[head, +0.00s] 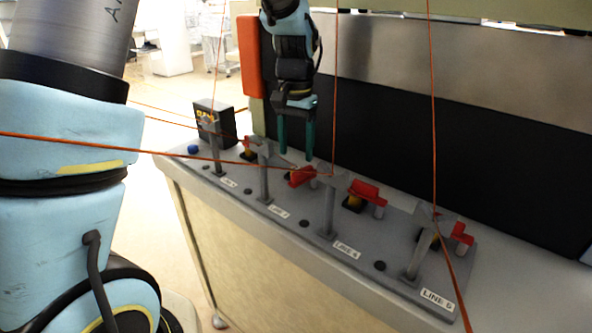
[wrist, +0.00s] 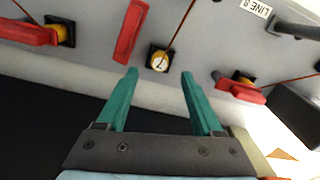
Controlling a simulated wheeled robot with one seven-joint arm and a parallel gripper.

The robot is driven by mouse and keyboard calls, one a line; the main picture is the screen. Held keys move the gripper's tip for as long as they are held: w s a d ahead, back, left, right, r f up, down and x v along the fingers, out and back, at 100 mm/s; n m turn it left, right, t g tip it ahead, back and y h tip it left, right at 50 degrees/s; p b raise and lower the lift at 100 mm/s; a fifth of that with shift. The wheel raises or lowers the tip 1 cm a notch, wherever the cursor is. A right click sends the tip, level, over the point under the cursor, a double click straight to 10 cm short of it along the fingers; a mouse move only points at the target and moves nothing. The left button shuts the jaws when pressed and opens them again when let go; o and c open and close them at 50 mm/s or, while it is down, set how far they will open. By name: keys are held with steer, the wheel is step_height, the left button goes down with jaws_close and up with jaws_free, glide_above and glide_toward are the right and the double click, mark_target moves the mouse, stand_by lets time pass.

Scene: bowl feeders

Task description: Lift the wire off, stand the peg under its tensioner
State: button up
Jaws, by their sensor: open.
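My gripper (head: 296,157) hangs fingers-down over the back of the grey board, open and empty. In the wrist view, between and beyond its fingertips (wrist: 160,76), is a round yellow-topped piece (wrist: 158,64) in a black square, with an orange wire running to it. A red bar (wrist: 127,32) lies beside that piece, apart from the fingers. In the head view a red bar (head: 302,176) shows just below my gripper. Other red arms (head: 364,189) sit by yellow bodies (head: 354,203). A grey upright cylinder (head: 380,209) stands by one. I cannot tell which part is the peg.
Grey posts (head: 327,212) stand along the board (head: 300,236), with orange wires (head: 334,90) crossing above it. A dark box (head: 215,119) stands at the left end, near a blue knob (head: 193,149). A black panel (head: 420,150) rises behind. The bench front strip is clear.

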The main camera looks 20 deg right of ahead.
mark_target(296, 168)
steer(key=shift+s+a+f+p, duration=0.1)
steer(key=shift+f+p, duration=0.75)
steer(key=shift+f, duration=1.35)
jaws_close()
